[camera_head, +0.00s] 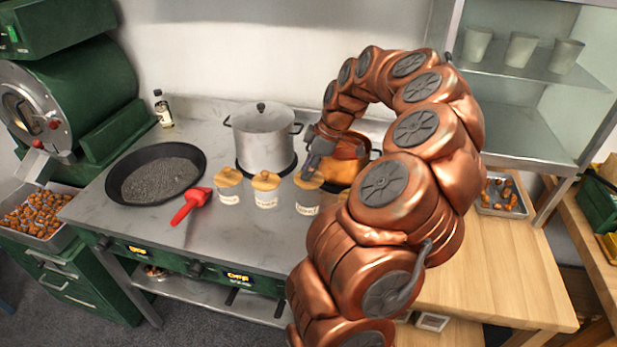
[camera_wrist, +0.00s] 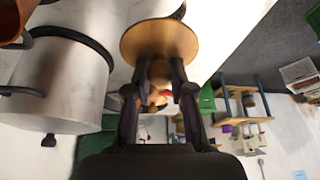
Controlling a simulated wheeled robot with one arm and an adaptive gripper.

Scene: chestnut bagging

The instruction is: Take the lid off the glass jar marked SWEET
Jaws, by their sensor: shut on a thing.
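Each has a pale label, too small to read surely. My gripper (camera_head: 308,172) is over the right jar. In the wrist view my gripper (camera_wrist: 160,84) is shut on the knob of a wooden lid (camera_wrist: 160,40). The lid looks level on the right jar; I cannot tell whether there is a gap beneath it.
A steel pot (camera_head: 262,140) stands behind the jars, and a copper pot (camera_head: 345,170) is close behind my gripper. A black pan (camera_head: 133,187) and a red scoop (camera_head: 190,205) lie to the left. A wooden table (camera_head: 500,280) is at the right.

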